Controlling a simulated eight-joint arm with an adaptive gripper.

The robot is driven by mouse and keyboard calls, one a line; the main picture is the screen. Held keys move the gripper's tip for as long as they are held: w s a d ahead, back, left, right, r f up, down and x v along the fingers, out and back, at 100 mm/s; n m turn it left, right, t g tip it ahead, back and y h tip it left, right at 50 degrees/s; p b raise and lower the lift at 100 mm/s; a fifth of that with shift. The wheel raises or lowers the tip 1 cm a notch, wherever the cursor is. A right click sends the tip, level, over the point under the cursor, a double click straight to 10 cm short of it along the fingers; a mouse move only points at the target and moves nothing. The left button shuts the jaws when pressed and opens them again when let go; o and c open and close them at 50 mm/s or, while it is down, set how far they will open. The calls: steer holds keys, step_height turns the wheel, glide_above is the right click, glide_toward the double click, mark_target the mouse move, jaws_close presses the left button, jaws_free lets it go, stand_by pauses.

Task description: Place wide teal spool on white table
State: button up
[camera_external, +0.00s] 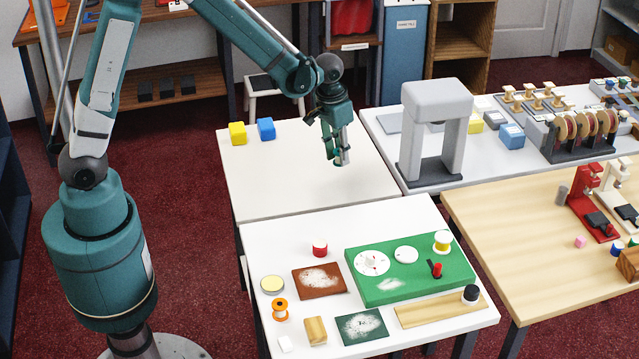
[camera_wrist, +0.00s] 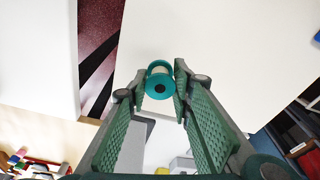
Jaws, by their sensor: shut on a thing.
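My gripper (camera_external: 338,150) points down over the white table (camera_external: 290,180) at the back. It is shut on the wide teal spool, whose teal lower end shows just under the fingertips (camera_external: 338,163). In the wrist view the teal spool (camera_wrist: 155,88), with a dark hole in its round end, sits between the tips of my two green padded fingers. The white tabletop (camera_wrist: 220,40) lies beyond it. The spool appears just above the tabletop, but I cannot tell whether it touches.
A yellow block (camera_external: 237,133) and a blue block (camera_external: 266,129) stand at the table's back left. A grey arch (camera_external: 437,100) stands to the right on another table. A front white table holds a green board (camera_external: 375,293) and several small items. The white surface around my gripper is clear.

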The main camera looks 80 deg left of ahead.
steer(key=s+a+r+n, duration=0.1)
steer(key=s+a+n, duration=0.4)
steer(key=s+a, duration=0.8)
steer(key=shift+s+a+r+n+y, duration=0.2)
steer(key=shift+s+r+n+y, duration=0.1)
steer(key=shift+s+r+y, duration=0.1)
steer(key=shift+f, duration=0.15)
glide_above(287, 166)
steer(key=shift+s+d+f+b, duration=0.1)
steer(key=shift+f+b, duration=0.05)
steer(key=shift+f, duration=0.8)
steer(key=shift+s+d+f+b, duration=0.1)
steer(key=shift+d+f+b, duration=0.05)
steer(key=shift+f, duration=0.8)
steer(key=shift+s+d+f+b, duration=0.1)
steer(key=shift+f+b, duration=0.05)
steer(key=shift+f, duration=0.8)
steer(key=shift+f, duration=0.1)
steer(key=shift+f+b, duration=0.35)
steer(key=shift+f, duration=1.65)
steer(key=shift+f, duration=0.2)
steer(key=o, duration=0.8)
